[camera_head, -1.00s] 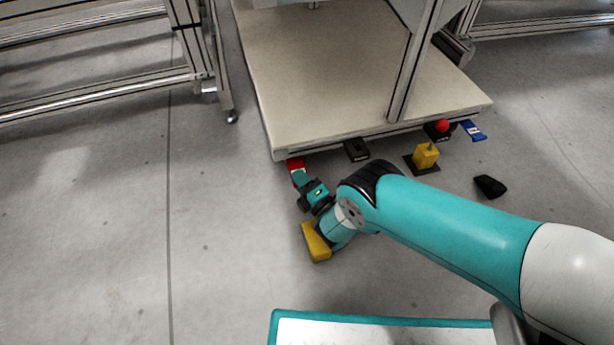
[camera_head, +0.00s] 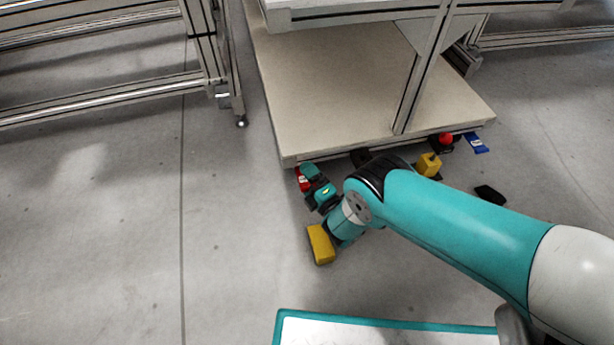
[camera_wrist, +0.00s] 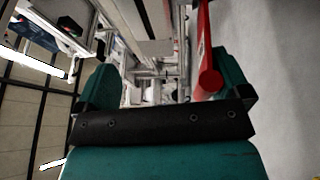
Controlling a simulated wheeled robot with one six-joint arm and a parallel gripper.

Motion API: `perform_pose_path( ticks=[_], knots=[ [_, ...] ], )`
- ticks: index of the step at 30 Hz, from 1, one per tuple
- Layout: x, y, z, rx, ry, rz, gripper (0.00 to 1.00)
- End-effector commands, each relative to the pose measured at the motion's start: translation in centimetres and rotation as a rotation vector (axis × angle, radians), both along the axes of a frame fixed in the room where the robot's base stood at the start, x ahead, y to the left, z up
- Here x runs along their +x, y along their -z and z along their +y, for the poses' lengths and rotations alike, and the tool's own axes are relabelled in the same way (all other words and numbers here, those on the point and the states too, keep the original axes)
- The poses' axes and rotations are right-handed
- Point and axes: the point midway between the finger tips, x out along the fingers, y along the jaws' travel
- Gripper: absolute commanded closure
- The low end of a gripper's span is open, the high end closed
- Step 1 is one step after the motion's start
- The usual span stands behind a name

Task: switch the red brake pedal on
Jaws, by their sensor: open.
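The red brake pedal (camera_head: 303,181) shows in the head view at the near left corner of the beige platform, low by the floor. My gripper (camera_head: 316,181) is right beside it, on its right in the picture, and partly covers it. In the wrist view a red bar (camera_wrist: 208,72), apparently the pedal, runs down close to the inner side of the right teal finger. My gripper (camera_wrist: 163,72) is open there, its two teal fingers wide apart. I cannot tell whether a finger touches the red bar.
The beige platform (camera_head: 340,90) carries an aluminium frame post (camera_head: 415,90). Along its near edge are a yellow block (camera_head: 429,164), a red knob (camera_head: 446,139) and a blue piece (camera_head: 476,143). A black piece (camera_head: 490,194) lies on the floor. Floor at left is clear.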

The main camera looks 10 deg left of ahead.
Motion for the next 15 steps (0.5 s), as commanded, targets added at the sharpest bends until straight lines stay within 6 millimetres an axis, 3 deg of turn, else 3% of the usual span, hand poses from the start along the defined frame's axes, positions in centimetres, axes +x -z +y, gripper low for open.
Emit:
perform_pose_path(
  ticks=[1,14,15],
  knots=[
    [0.6,-3.5,0.4,0.014,-0.002,-0.03,0.19],
    [1.1,-13.6,0.0,0.013,0.007,-0.043,0.19],
    [1.0,-14.2,0.1,0.013,0.006,-0.041,0.24]
  ],
)
